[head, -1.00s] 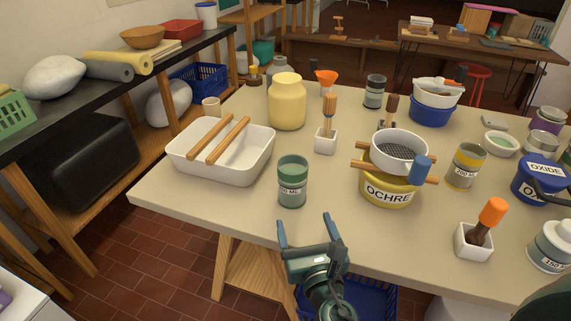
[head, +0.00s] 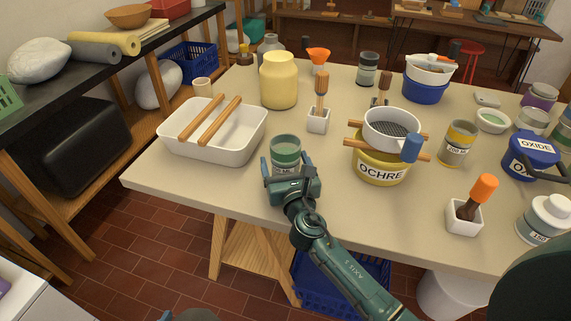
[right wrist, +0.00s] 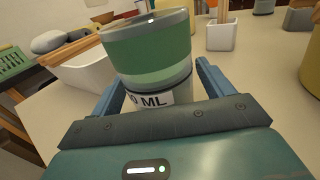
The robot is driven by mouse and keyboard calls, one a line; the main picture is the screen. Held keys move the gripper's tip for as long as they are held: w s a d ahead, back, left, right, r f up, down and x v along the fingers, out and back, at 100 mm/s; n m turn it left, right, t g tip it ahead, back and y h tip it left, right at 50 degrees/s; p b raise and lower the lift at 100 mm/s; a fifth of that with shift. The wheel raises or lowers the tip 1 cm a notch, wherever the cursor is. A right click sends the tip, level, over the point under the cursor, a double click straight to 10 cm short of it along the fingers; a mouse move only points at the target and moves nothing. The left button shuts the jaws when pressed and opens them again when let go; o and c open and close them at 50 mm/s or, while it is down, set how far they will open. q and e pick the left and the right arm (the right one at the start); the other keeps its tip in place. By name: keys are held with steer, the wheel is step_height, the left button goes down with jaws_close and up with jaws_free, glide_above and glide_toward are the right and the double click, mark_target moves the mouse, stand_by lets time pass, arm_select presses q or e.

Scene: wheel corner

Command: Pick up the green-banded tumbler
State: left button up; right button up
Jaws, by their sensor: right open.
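The green-banded tumbler (head: 286,150) stands upright on the table near its front edge, its lower part hidden by my right gripper (head: 289,170) in the head view. In the right wrist view the tumbler (right wrist: 148,50) shows a wide green band, a grey rim and a white label reading ML. My right gripper (right wrist: 158,85) is open, with one blue finger on each side of the tumbler's lower part. I cannot tell whether either finger touches it. My left gripper is not in view.
A white tray (head: 238,150) with two wooden sticks lies left of the tumbler. A white brush pot (head: 317,123) stands behind it. A yellow OCHRE tub (head: 380,172) with a strainer on top is at the right. Bare table lies between tumbler and tub.

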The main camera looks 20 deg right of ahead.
steer(key=shift+w, duration=0.35)
steer(key=shift+c, duration=0.3)
